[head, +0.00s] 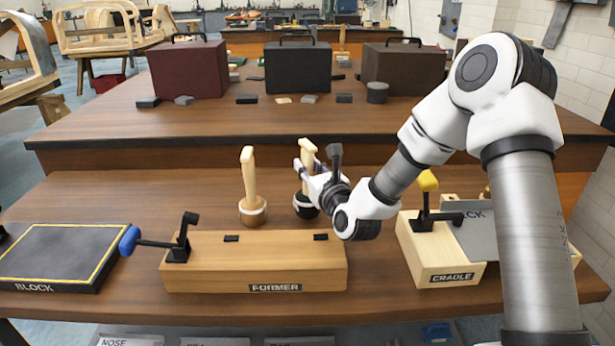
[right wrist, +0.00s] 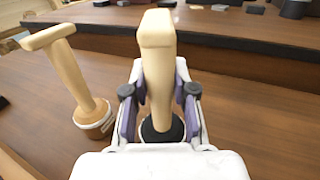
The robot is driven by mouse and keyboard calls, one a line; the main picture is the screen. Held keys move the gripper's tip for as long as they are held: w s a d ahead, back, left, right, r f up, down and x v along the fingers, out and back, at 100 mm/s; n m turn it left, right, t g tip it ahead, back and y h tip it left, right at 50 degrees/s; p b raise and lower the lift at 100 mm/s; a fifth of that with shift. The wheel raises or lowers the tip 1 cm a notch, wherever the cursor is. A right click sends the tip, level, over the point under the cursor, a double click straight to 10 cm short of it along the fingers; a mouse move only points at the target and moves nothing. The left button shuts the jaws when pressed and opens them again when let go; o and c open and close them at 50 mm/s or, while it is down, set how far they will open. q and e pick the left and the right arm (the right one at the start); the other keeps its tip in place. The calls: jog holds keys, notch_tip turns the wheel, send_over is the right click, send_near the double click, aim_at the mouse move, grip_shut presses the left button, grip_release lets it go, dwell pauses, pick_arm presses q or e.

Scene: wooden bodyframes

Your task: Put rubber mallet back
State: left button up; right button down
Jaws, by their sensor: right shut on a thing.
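The mallet with the black lower end (head: 307,205) stands upright with its pale wooden handle up, behind the former block. I take it to be the rubber mallet. My right gripper (head: 308,172) is shut on its handle. In the right wrist view, the purple-padded fingers of the gripper (right wrist: 160,105) press on both sides of the pale handle (right wrist: 158,45), and the black end shows just below them. Whether the black end touches the table I cannot tell. My left gripper is not in view.
A similar wooden mallet (head: 252,205) with a pale band stands close on the left. The former block (head: 255,265) with a blue-handled clamp is in front. The cradle block (head: 440,262) is at right, the black block board (head: 60,258) at left. Three cases stand on the raised back shelf.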

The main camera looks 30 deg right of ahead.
jog(key=shift+s+a+f, duration=0.1)
jog(key=shift+f, duration=0.6)
jog(key=shift+f, duration=0.15)
jog(key=c, duration=0.9)
grip_release()
jog(key=shift+c, duration=0.2)
